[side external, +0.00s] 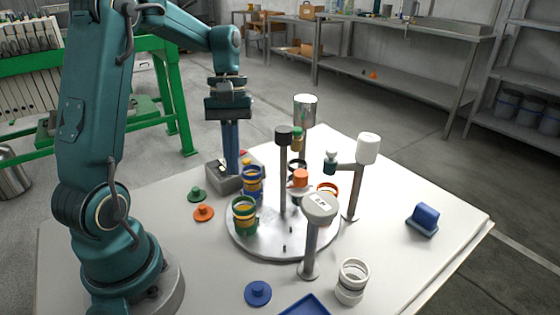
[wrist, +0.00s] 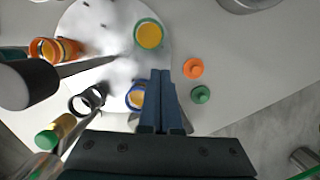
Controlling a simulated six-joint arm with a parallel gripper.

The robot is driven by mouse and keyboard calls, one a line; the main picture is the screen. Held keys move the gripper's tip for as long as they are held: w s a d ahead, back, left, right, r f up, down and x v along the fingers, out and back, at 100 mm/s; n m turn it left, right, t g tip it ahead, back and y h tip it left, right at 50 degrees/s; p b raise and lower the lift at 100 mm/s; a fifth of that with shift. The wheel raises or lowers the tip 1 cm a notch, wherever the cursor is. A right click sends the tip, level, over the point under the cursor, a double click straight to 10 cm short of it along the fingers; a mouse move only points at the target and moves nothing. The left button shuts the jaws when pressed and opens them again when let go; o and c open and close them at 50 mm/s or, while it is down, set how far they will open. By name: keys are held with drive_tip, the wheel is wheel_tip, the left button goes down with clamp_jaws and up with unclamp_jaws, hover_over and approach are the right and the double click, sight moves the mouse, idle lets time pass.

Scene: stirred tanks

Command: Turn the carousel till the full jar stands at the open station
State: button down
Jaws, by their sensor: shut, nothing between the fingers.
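The round pale carousel (side external: 270,247) sits on the white table, with a dark-capped post (side external: 283,135) at its middle. It carries a green-banded jar (side external: 245,215) at the front left, a blue-banded jar (side external: 253,182) behind it, an orange-banded jar (side external: 328,188) at the right and a black-banded jar (wrist: 88,99). Yellow shows inside the green-banded jar; I cannot tell which jar is full. White-headed posts (side external: 320,208) (side external: 367,148) and a metal cylinder post (side external: 304,108) stand around the rim. My gripper (side external: 232,172) is shut and empty, pointing down just beside the blue-banded jar (wrist: 136,96).
A green lid (side external: 196,194) and an orange lid (side external: 203,212) lie left of the carousel. A grey box (side external: 222,178) is behind my gripper. A white-banded jar (side external: 352,280), blue lid (side external: 257,293) and blue tray (side external: 305,306) are at the front. A blue block (side external: 424,218) sits right.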

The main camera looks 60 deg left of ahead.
sight(231, 218)
drive_tip(key=s+a+n+t+h, duration=0.1)
drive_tip(key=a+n+h, duration=0.1)
drive_tip(key=a+n, duration=0.4)
drive_tip(key=shift+m, duration=0.3)
drive_tip(key=x, duration=0.9)
drive_tip(key=shift+s+a+f, duration=0.25)
drive_tip(key=shift+f, duration=0.3)
drive_tip(key=d, duration=0.3)
drive_tip(key=shift+s+r, duration=0.1)
drive_tip(key=shift+r, duration=0.05)
drive_tip(key=shift+d, duration=0.35)
drive_tip(key=shift+s+d, duration=0.2)
drive_tip(key=shift+d, duration=0.5)
